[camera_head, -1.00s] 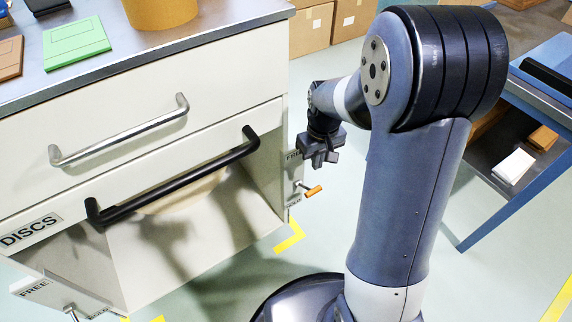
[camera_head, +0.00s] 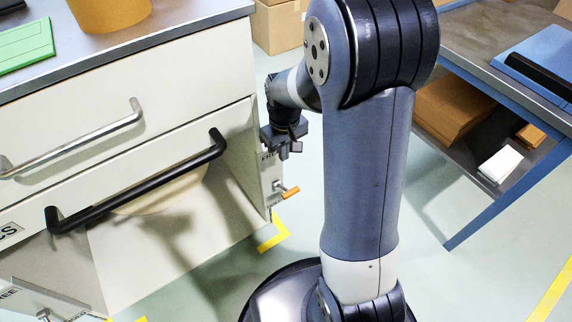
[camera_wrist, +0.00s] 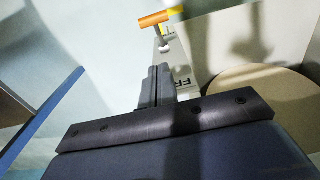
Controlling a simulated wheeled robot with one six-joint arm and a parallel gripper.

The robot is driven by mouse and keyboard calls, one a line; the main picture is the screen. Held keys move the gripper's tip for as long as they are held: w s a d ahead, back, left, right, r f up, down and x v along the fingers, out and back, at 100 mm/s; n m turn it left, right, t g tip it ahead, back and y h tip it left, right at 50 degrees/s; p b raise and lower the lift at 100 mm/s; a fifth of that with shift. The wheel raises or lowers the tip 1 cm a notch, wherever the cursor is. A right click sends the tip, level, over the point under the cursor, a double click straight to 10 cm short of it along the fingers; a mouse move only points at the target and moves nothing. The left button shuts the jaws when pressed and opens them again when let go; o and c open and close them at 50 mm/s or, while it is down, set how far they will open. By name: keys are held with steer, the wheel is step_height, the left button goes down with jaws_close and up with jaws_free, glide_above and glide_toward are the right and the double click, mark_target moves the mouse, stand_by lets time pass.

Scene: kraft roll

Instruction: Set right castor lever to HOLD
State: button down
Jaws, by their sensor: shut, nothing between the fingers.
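The right castor lever (camera_head: 289,192) is a short metal rod with an orange grip. It sticks out from a pale label plate (camera_head: 268,172) on the right side of the cabinet's lower front. FREE shows at the plate's top; the lower lettering is unreadable now, and I cannot tell the lever's exact setting. My gripper (camera_head: 283,150) is shut and empty, just above the lever beside the plate's upper end, apart from the lever. In the wrist view, the shut fingers (camera_wrist: 157,74) point towards the orange grip (camera_wrist: 155,19), with part of the FREE lettering beside them.
The white cabinet (camera_head: 60,120) has a metal handle and a black handle (camera_head: 140,183) jutting out. A left castor lever (camera_head: 44,315) shows at the bottom left. A blue-framed table (camera_head: 497,204) stands right. Pale floor with yellow marks lies between.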

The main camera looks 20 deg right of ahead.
steer(key=b, duration=0.3)
glide_above(288, 190)
steer(key=w, duration=0.2)
steer(key=f, duration=0.9)
steer(key=shift+a+f, duration=0.15)
steer(key=shift+a, duration=0.25)
steer(key=shift+s+d+f+b, duration=0.25)
steer(key=shift+s+f+b, duration=0.25)
steer(key=shift+s+f, duration=0.35)
steer(key=shift+s+d+f, duration=0.1)
steer(key=shift+s+f, duration=0.15)
steer(key=shift+f, duration=0.3)
steer(key=shift+f+b, duration=0.15)
steer(key=shift+b, duration=0.25)
